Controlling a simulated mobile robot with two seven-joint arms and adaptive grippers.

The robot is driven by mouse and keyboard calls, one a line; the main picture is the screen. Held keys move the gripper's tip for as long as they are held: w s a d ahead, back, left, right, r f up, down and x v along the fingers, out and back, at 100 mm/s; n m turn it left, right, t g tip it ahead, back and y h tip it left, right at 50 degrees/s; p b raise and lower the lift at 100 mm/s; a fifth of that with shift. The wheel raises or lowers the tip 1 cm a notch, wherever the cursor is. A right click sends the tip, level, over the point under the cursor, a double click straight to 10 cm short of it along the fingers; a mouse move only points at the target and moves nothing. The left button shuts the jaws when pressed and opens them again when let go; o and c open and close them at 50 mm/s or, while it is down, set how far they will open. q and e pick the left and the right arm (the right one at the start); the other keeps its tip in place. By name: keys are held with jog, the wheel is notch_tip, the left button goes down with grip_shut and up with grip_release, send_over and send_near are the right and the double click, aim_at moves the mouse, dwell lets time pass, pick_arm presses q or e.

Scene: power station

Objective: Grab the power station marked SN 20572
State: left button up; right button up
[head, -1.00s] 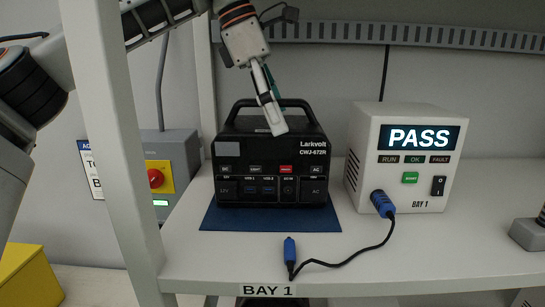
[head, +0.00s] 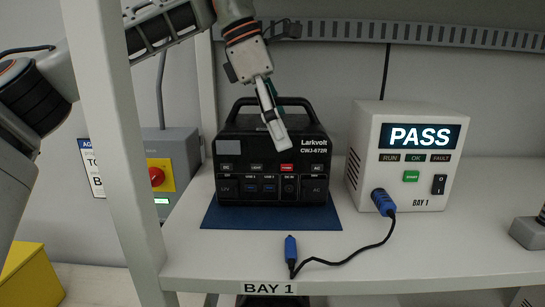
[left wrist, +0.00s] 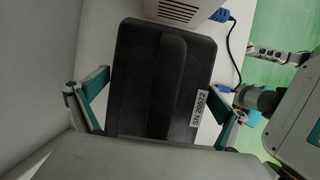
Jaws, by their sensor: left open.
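The black power station (head: 270,165), marked Larkvolt CWJ-672R, stands upright on a blue mat (head: 220,218) in Bay 1. Its carry handle (head: 240,103) arches over the top. In the left wrist view I see the power station (left wrist: 135,75) from above, with a white label reading SN 20572 (left wrist: 199,107). My left gripper (head: 277,122) is open and empty, pointing down above the station. One finger overlaps the upper front in the head view. In the left wrist view the handle runs between the spread fingers; contact cannot be told. My right gripper is not in view.
A white tester (head: 367,160) showing PASS stands to the right. Its black cable ends in a loose blue plug (head: 290,248) in front of the mat. A white shelf post (head: 110,130) stands at the left, with a grey box with a red button (head: 157,177) beyond it.

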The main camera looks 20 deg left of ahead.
pick_arm(q)
jog(key=c, duration=1.7)
jog(key=shift+r, duration=0.2)
jog(key=shift+c, duration=1)
jog(key=shift+r, duration=0.1)
